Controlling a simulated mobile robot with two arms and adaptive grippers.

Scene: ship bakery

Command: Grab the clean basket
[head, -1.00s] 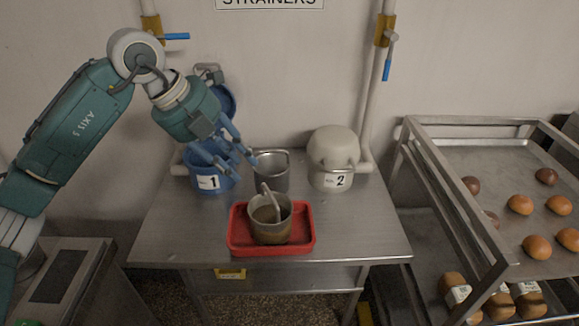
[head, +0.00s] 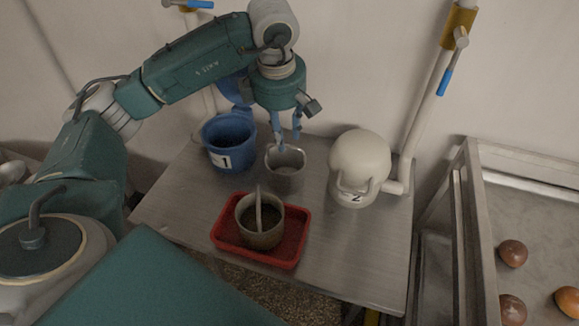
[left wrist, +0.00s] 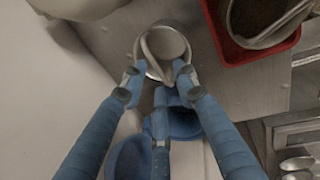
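The clean metal basket (head: 286,176) stands upright on the steel table, between blue pot 1 (head: 222,157) and cream pot 2 (head: 352,190). In the left wrist view the basket (left wrist: 176,43) shows a round rim and a curved handle. My left gripper (head: 288,143) is just above the basket's back rim, pointing down. A second basket (head: 259,238), brown inside, stands in a red tray (head: 228,238). My right gripper is not in view.
Pot 1 has its lid raised; pot 2 has a rounded lid. A pipe with a blue valve handle (head: 446,83) runs down the wall behind pot 2. A rack (head: 462,200) with buns stands at the right. The table's right front is clear.

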